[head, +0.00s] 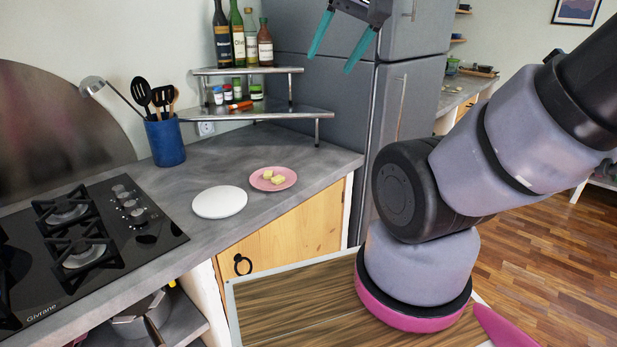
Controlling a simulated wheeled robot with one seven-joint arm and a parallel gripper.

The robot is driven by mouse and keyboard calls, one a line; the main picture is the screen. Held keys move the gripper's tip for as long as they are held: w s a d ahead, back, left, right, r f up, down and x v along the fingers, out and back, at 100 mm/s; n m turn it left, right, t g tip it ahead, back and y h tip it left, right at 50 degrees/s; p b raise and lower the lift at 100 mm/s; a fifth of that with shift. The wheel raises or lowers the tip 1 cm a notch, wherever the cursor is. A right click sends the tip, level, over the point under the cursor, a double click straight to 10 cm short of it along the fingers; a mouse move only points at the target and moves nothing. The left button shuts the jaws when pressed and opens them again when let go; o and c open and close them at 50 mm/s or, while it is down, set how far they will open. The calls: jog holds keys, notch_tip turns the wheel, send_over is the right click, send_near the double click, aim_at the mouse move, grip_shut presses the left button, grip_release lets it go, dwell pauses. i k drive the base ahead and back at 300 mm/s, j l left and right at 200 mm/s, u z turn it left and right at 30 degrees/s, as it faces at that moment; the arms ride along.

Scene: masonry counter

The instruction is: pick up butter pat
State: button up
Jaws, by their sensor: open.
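Two pale yellow butter pats, one at the back left (267,174) and one at the front right (278,180), lie close together on a pink plate (289,174). The plate sits on the grey counter near its front edge. My gripper (333,62) is at the top of the head view, in front of the grey fridge. Its two teal fingers point down and left and are spread apart with nothing between them. It is high above the counter, up and to the right of the plate. The upper part of the gripper is cut off by the frame.
A two-tier shelf (262,114) with bottles and jars stands behind. A blue utensil holder (165,142) and a black gas hob (90,240) are to the left. The fridge (350,110) borders the counter's right end.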

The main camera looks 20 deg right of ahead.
aim_at(278, 179)
jog(key=j+z, duration=0.45)
jog(key=j, duration=0.35)
jog(key=k+j+z, duration=0.1)
jog(key=j+z, duration=0.3)
jog(key=j, duration=0.35)
